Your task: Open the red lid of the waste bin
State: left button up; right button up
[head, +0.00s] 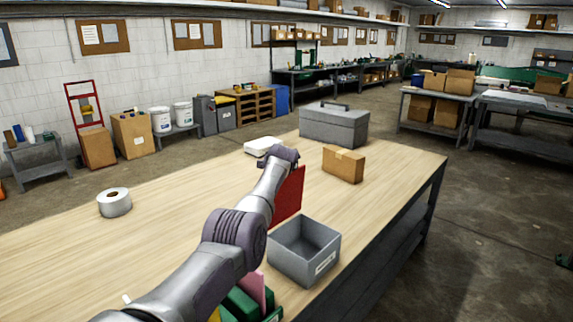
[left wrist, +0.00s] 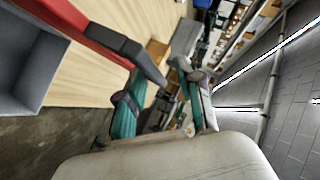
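The waste bin is a grey open-topped box (head: 318,268) with a white label, near the table's front right edge. Its red lid (head: 290,195) stands up at the bin's back left, and the bin's empty inside shows. In the left wrist view the bin (left wrist: 35,70) is at upper left, with the red lid (left wrist: 75,25) seen edge-on and a dark grey tab at its end. My left gripper (head: 284,157) is at the lid's upper edge. Its fingers (left wrist: 160,85) look apart, near the dark tab; I cannot tell whether they touch it. My right gripper is not in view.
A cardboard box (head: 343,165), a grey toolbox (head: 334,128), a white container (head: 263,146) and a tape roll (head: 114,203) stand on the wooden table (head: 165,235). Green, yellow and pink items (head: 245,300) are beside the bin, partly behind my arm. The table's left part is mostly clear.

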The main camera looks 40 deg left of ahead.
pick_arm(q)
jog(key=shift+s+d+f, duration=0.1)
jog(key=shift+s+f, duration=0.05)
jog(key=v, duration=1.2)
dwell(0.3)
dwell(0.4)
